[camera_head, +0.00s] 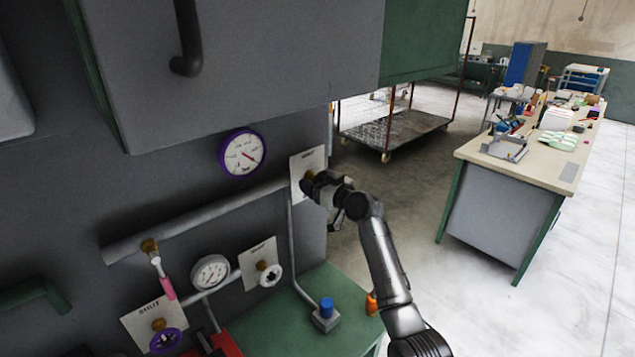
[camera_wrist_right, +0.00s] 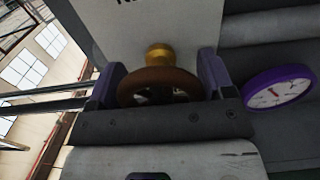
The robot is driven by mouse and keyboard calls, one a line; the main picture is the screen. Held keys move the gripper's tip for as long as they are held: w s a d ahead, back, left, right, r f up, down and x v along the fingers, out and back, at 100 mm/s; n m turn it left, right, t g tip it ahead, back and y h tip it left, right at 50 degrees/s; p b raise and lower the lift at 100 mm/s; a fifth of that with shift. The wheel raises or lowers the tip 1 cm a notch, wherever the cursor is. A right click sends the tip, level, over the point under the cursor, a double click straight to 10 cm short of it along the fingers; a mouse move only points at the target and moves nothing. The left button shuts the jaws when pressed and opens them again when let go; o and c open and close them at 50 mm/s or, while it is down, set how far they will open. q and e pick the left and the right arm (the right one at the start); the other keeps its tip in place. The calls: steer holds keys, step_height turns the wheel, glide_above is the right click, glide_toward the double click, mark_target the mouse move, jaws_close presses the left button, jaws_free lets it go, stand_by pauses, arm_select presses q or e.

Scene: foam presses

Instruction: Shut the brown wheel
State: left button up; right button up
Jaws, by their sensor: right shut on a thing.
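The brown wheel (camera_wrist_right: 158,84) sits on a brass stem in front of a white plate (camera_wrist_right: 165,20) in the right wrist view. My right gripper (camera_wrist_right: 160,92) is shut on the wheel, with one purple-grey finger on each side of its rim. In the head view my right gripper (camera_head: 309,186) reaches the white plate (camera_head: 308,160) on the grey press wall and hides most of the wheel. The lettering on the plate is cut off in the wrist view. I cannot tell how far the wheel is turned. My left gripper is not in view.
A purple-rimmed gauge (camera_head: 242,153) is left of the wheel. Below are a white wheel (camera_head: 269,274), a purple wheel (camera_head: 166,341), a grey gauge (camera_head: 210,273), a pink-handled lever (camera_head: 163,278) and a blue knob (camera_head: 326,308). A workbench (camera_head: 505,185) stands at right; floor between is open.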

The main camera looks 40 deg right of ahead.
steer(key=shift+c, duration=1.1)
